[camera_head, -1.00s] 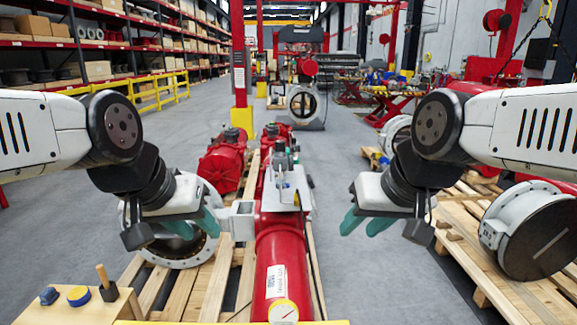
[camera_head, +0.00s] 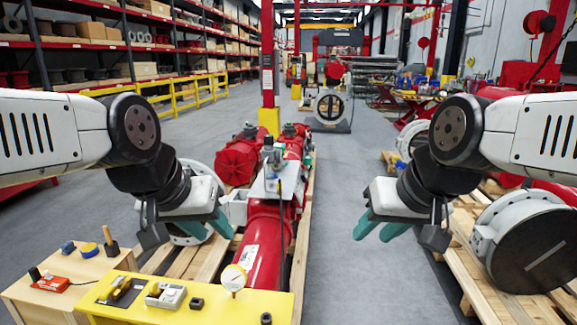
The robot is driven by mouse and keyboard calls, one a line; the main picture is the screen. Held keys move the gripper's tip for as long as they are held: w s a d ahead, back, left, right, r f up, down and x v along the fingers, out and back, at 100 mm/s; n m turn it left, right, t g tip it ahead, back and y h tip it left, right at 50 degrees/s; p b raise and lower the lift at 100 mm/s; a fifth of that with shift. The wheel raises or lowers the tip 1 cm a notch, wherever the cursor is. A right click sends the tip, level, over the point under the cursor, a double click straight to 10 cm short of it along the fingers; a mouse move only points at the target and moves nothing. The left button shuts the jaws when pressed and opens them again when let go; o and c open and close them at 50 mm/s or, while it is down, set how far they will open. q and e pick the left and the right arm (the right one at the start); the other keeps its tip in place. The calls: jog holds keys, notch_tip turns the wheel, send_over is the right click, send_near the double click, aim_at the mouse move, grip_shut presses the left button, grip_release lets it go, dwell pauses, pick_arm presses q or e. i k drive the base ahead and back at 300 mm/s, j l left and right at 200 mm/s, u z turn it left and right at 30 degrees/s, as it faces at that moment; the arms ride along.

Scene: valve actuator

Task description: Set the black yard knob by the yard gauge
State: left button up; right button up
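A white-faced gauge (camera_head: 233,279) stands at the back edge of the yellow-topped table (camera_head: 236,306) at the bottom. One small black knob-like piece (camera_head: 197,303) lies on that table just left of the gauge. Another small black piece (camera_head: 266,318) is at the table's front, right of the gauge, partly cut by the frame. I cannot tell which of them is the yard knob. My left gripper (camera_head: 207,228), with teal fingers, is open and empty above and beyond the table. My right gripper (camera_head: 378,228) is open and empty over the floor to the right.
A wooden side table (camera_head: 70,301) at left carries a red device, a yellow disc and a handled tool. A red actuator (camera_head: 262,245) lies on a pallet beyond.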

aim_at(269, 139)
jog(key=l+u, duration=0.45)
jog(key=l, duration=1.2)
jog(key=i+l+u, duration=0.2)
jog(key=i+l, duration=0.2)
jog(key=l, duration=0.2)
jog(key=i+l+u, duration=0.15)
jog(key=l, duration=0.2)
jog(key=i+l+u, duration=0.1)
jog(key=l, duration=0.2)
jog(key=i+l+u, duration=0.1)
jog(key=l, duration=0.3)
jog(key=i+l+u, duration=0.1)
jog(key=i+l, duration=0.15)
jog(key=i, duration=0.2)
jog(key=i+l+u, duration=0.1)
jog(key=i+l, duration=0.15)
jog(key=i, duration=0.25)
jog(key=i+l+u, duration=0.1)
jog(key=i+l, duration=0.2)
jog(key=i, duration=0.1)
